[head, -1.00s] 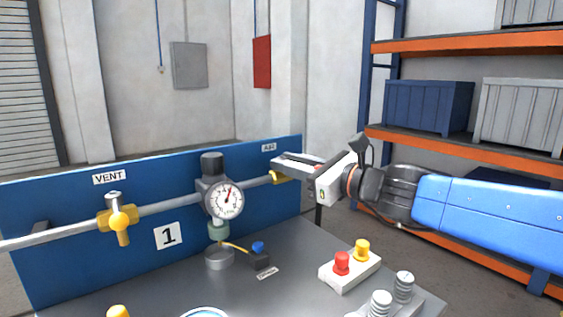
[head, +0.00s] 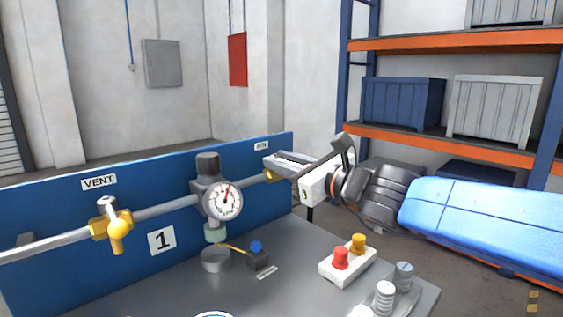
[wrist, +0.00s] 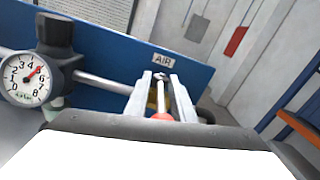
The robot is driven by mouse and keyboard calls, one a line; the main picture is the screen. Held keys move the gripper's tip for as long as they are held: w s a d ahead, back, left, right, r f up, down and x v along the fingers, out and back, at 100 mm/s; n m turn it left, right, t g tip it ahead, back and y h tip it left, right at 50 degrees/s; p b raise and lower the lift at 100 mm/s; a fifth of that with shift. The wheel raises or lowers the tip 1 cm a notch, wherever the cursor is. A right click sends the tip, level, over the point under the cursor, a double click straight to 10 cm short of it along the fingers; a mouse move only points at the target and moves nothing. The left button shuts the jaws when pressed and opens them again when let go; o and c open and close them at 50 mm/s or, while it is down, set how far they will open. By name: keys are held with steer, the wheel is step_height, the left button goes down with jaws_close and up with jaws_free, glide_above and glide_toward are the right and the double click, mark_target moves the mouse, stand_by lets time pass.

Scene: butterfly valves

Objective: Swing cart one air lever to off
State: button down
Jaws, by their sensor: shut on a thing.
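The air valve sits at the right end of the pipe on the blue panel, under the AIR label (wrist: 163,60). Its brass body (head: 269,176) shows only in part in the head view, behind my gripper (head: 275,165). In the wrist view my gripper (wrist: 162,92) has its two pale fingers on either side of a thin lever (wrist: 160,98) with an orange-red end, and it is shut on that lever. The lever's exact angle to the pipe is hard to tell. The number 1 plate (head: 162,240) marks this cart.
The vent valve (head: 112,226) is on the same pipe to the left. The gauge (head: 222,201) stands between the valves. A button box (head: 347,265) and grey posts stand on the cart top below my arm. Orange-beamed shelving (head: 440,149) is behind my arm.

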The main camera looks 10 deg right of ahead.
steer(key=shift+r, duration=0.1)
steer(key=c, duration=1.9)
jaws_free()
steer(key=shift+o, duration=0.2)
steer(key=v, duration=1.7)
steer(key=shift+s+d, duration=0.1)
steer(key=shift+s, duration=0.1)
